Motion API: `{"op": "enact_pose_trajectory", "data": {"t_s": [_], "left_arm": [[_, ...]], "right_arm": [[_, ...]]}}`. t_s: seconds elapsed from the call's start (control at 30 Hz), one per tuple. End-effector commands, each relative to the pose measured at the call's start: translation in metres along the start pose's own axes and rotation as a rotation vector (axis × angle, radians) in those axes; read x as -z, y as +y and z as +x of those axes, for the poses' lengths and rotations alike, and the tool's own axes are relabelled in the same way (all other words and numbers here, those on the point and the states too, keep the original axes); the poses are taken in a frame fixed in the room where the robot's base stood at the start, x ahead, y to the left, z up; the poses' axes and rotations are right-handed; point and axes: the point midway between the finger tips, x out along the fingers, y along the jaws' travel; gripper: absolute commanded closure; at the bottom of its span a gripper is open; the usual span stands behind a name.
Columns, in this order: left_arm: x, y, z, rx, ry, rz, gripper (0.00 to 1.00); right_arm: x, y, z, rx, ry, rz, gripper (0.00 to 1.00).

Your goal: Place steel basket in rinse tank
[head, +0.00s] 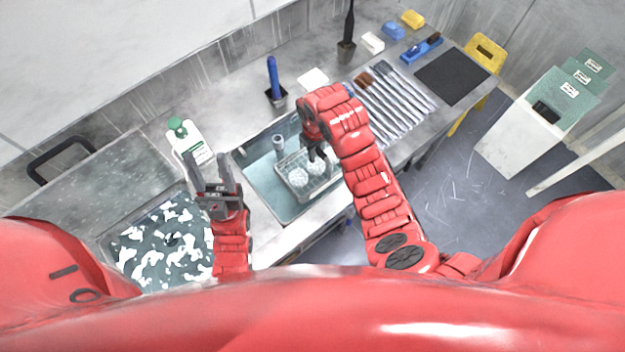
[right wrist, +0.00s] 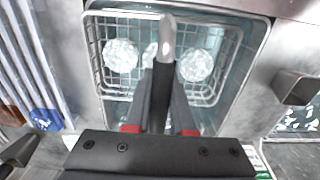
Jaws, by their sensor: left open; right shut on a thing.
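The steel basket (head: 318,190) is a wire basket holding pale, glassy round pieces. It shows within the outline of the rinse tank (head: 256,200), toward its right side. The right wrist view looks down into the basket (right wrist: 95,62) inside the tank rim (right wrist: 264,45). Whether it rests on the bottom cannot be told. My right gripper (head: 314,150) is above the basket, shut on its handle (right wrist: 167,38); the fingers hide part of the basket's middle. My left gripper (head: 207,163) is open and empty, left of the tank.
A foamy sink (head: 160,245) lies at the left. A white bottle with a green cap (head: 190,145) stands behind my left gripper. A blue-handled tool in a holder (head: 275,85) stands behind the tank. Several metal bars (head: 395,100) lie to the right.

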Motion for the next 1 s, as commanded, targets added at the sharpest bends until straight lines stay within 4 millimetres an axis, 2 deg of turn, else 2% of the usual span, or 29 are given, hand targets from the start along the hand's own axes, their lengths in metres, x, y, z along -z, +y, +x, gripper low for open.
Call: {"op": "enact_pose_trajectory", "data": {"t_s": [0.03, 0.27, 0.47, 0.67, 0.9, 1.0], "left_arm": [[-0.004, 0.001, -0.023, 0.000, 0.000, 0.000, 0.50], [-0.012, 0.004, -0.072, 0.000, 0.000, 0.000, 0.50], [-0.013, 0.004, -0.077, 0.000, 0.000, 0.000, 0.50], [-0.013, 0.004, -0.080, 0.000, 0.000, 0.000, 0.50], [-0.016, 0.005, -0.097, 0.000, 0.000, 0.000, 0.50], [-0.017, 0.005, -0.097, 0.000, 0.000, 0.000, 0.50]], "right_arm": [[0.001, -0.001, 0.022, 0.002, 0.003, -0.002, 1.00], [0.001, 0.001, 0.074, -0.002, 0.003, 0.000, 1.00], [0.002, 0.000, 0.102, 0.000, 0.002, -0.001, 1.00], [0.001, 0.000, 0.113, -0.001, 0.002, 0.000, 1.00], [0.002, 0.000, 0.146, -0.002, 0.003, 0.000, 1.00], [0.001, 0.001, 0.150, -0.002, 0.002, 0.001, 1.00]]}}
